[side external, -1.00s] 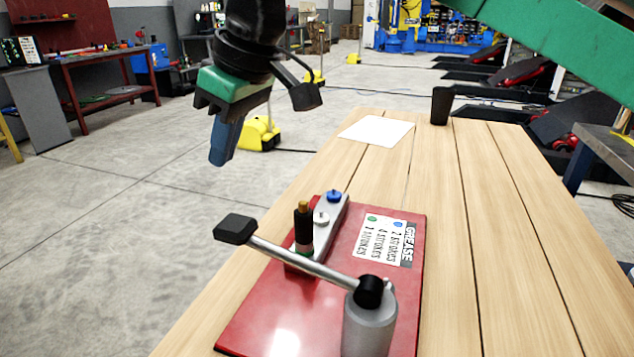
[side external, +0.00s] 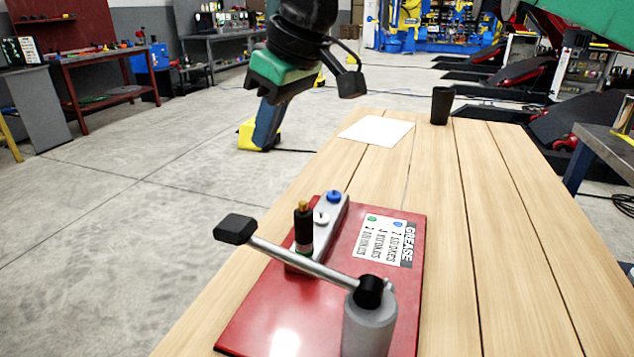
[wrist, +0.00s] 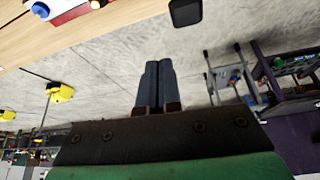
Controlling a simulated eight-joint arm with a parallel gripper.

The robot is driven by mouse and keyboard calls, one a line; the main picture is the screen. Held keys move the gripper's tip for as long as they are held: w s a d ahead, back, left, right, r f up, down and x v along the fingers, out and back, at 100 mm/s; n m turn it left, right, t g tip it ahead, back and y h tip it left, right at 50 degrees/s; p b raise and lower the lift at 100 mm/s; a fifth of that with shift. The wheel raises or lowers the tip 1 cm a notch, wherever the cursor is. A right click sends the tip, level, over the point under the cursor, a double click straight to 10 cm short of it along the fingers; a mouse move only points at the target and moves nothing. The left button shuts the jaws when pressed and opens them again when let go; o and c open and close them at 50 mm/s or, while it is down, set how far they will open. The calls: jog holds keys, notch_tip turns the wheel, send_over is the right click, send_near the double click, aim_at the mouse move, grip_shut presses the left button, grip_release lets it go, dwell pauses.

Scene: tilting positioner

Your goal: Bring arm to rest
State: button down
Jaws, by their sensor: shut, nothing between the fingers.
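My gripper (side external: 266,135) hangs in the air past the left edge of the wooden table, above the concrete floor. Its blue fingers are shut together with nothing between them, and they also show side by side in the wrist view (wrist: 154,66). The gripper is apart from the red plate (side external: 300,318), which lies on the table in front. On the plate stand a grey cylinder with a long lever handle (side external: 298,259), a grey block with a blue knob (side external: 334,196), a black fitting with a brass tip (side external: 303,228), and a GREASE label card (side external: 380,241).
The wooden table (side external: 440,190) is mostly clear behind the plate. A white sheet (side external: 376,130) and a black cup (side external: 441,106) are at its far end. The lever's black grip (side external: 235,229) juts out past the plate's left side. Open floor lies to the left.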

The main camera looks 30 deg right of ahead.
jog(key=s+d+f+m+t+h, duration=0.1)
jog(key=s+d+f+m, duration=0.2)
jog(key=s+d+f, duration=0.3)
jog(key=s+d+f+m+t+h, duration=0.2)
jog(key=s+d+f+m, duration=0.2)
jog(key=d, duration=1.1)
notch_tip(320, 180, down, 4)
jog(key=shift+s+d+f+m, duration=0.1)
jog(key=shift+s+d+m, duration=0.2)
jog(key=shift+s, duration=0.85)
